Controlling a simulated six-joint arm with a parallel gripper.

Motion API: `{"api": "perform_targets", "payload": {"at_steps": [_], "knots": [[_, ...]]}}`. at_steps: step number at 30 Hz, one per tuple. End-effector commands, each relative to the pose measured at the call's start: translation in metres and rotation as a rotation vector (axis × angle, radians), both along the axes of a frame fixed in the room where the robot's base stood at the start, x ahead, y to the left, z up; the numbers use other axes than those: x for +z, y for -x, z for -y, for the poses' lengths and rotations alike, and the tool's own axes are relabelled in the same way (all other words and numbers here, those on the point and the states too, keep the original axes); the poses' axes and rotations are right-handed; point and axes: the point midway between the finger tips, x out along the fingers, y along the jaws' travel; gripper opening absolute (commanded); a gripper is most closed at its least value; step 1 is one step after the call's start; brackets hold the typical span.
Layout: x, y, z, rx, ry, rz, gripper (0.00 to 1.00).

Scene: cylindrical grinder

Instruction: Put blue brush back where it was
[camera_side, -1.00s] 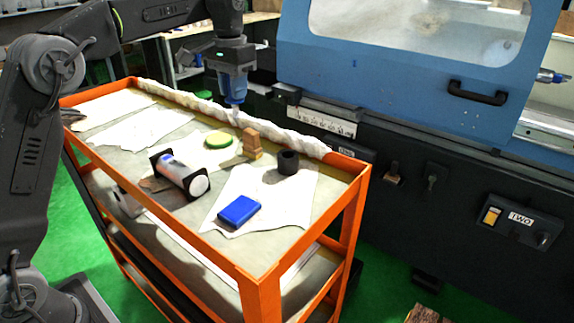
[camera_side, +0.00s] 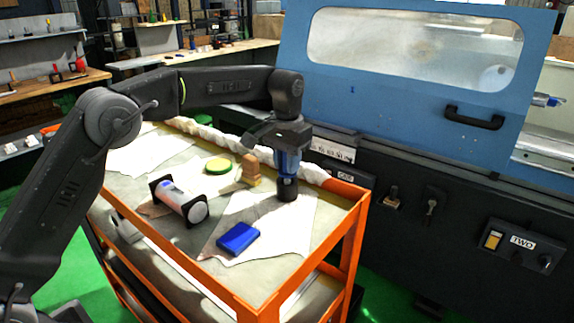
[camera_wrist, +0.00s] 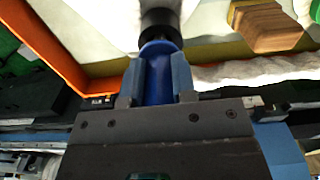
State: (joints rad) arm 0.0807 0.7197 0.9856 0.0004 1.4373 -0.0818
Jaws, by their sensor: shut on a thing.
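The blue brush (camera_side: 289,166) is upright in my gripper (camera_side: 288,160), directly over the black round cup (camera_side: 287,188) on the cart. Its lower end meets the cup's top; how deep it sits inside is hidden. In the wrist view my gripper (camera_wrist: 158,85) is shut on the brush's blue body (camera_wrist: 158,75), with one finger on each side. The black cup (camera_wrist: 160,22) is in line beyond the brush's tip.
The orange-framed cart (camera_side: 350,235) holds a blue box (camera_side: 238,238), a white cylinder with black ends (camera_side: 180,202), a green-yellow disc (camera_side: 218,165) and a wooden block (camera_side: 250,170). The blue grinder (camera_side: 400,110) stands behind.

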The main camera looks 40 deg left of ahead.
Motion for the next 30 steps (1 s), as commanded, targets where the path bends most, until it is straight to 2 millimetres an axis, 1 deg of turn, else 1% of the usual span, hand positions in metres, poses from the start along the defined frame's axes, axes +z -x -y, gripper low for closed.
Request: {"api": "perform_targets", "payload": {"at_steps": [1,3,11,22,23,30], "knots": [[-0.005,0.0,0.0,0.0,0.0,-0.002,0.01],[-0.009,0.0,0.0,0.0,0.0,0.001,0.01],[-0.01,0.0,0.0,0.0,0.0,0.002,0.01],[-0.02,0.0,0.0,0.0,0.0,0.001,0.01],[-0.02,0.0,0.0,0.0,0.0,0.002,0.28],[-0.019,0.0,0.0,0.0,0.0,0.001,0.51]]}}
